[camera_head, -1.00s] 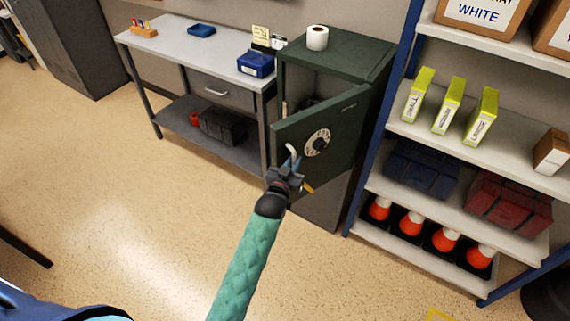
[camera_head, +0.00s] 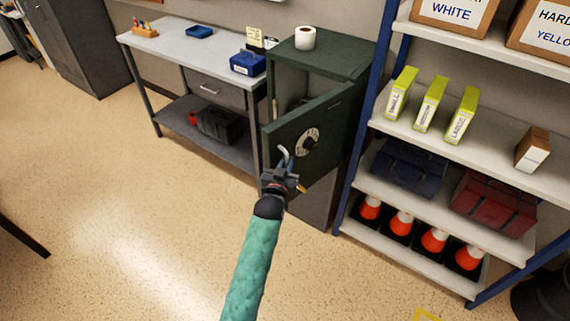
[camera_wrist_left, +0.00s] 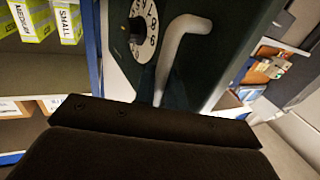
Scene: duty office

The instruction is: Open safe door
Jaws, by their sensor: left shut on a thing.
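The dark green safe (camera_head: 318,62) stands between the workbench and the shelf rack. The door carries a round dial (camera_head: 307,142) and a bent lever handle (camera_head: 283,153). My left gripper (camera_head: 284,168) is at the handle, shut on it. In the left wrist view the pale handle (camera_wrist_left: 172,55) runs down behind the dark gripper body, which hides its lower end; the dial (camera_wrist_left: 146,32) is beside it. My right gripper is not in view.
A workbench (camera_head: 172,45) with a blue box (camera_head: 247,64) stands left of the safe. A shelf rack (camera_head: 480,142) with yellow boxes, toolboxes and cones stands close on the right. A paper roll (camera_head: 305,39) sits on the safe. The floor (camera_head: 130,220) in front is clear.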

